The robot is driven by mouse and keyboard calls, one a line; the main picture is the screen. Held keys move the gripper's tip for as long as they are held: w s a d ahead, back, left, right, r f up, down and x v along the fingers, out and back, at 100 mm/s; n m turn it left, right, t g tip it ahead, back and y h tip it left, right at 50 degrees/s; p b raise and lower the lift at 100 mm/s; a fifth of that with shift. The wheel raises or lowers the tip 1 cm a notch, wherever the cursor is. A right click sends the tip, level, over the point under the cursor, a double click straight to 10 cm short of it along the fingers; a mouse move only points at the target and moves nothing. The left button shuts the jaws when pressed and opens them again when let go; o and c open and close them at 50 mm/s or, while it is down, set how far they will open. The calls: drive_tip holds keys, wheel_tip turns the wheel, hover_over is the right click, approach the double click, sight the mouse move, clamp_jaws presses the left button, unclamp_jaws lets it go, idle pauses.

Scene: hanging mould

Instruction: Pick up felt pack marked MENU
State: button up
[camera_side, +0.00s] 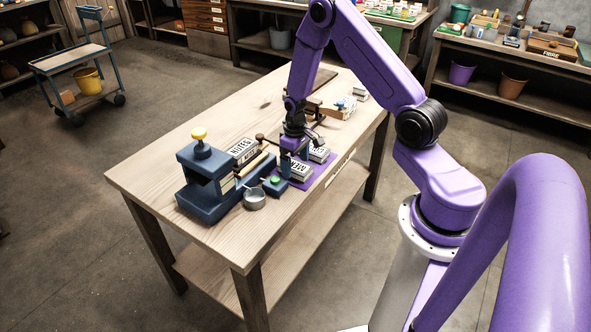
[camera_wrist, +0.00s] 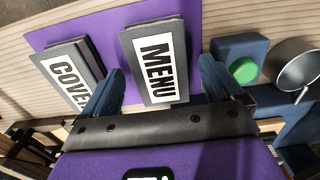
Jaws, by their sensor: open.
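The felt pack marked MENU (camera_wrist: 158,62) is a grey block with a white label. It lies on a purple mat (camera_wrist: 72,32) on the wooden table. In the side view the MENU pack (camera_side: 299,171) is partly covered by my gripper. My gripper (camera_wrist: 160,90) is open, with one blue finger on each side of the MENU pack in the wrist view. I cannot tell whether the fingers touch it or how far above the mat they are. A second grey pack marked COVER (camera_wrist: 70,75) lies to its left in the wrist view, close to the left finger.
A blue block with a green button (camera_wrist: 243,70) and a metal cup (camera_wrist: 298,72) are right of the MENU pack. A blue press with a yellow knob (camera_side: 199,134) and a NOTES pack (camera_side: 241,150) stand nearby. The table's front left (camera_side: 150,178) is clear.

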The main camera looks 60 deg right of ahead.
drive_tip(key=shift+f, duration=0.75)
drive_tip(key=c, duration=1.2)
drive_tip(key=shift+r, duration=0.15)
drive_tip(key=shift+r, duration=0.6)
drive_tip(key=s+r, duration=0.1)
drive_tip(key=r, duration=0.1)
drive_tip(key=s+a+r, duration=0.1)
drive_tip(key=s+r, duration=0.1)
drive_tip(key=r, duration=0.1)
drive_tip(key=s+r, duration=0.1)
drive_tip(key=r, duration=0.1)
drive_tip(key=shift+s+a+r, duration=0.3)
drive_tip(key=shift+a+r, duration=0.05)
drive_tip(key=shift+s+a+r, duration=0.5)
drive_tip(key=shift+s+r, duration=0.15)
drive_tip(key=shift+s, duration=0.75)
drive_tip(key=shift+s+a+r, duration=0.45)
drive_tip(key=shift+s+r, duration=0.2)
drive_tip(key=shift+s, duration=0.75)
drive_tip(key=shift+s+a+r, duration=0.5)
drive_tip(key=shift+s+r, duration=0.15)
drive_tip(key=shift+s, duration=0.75)
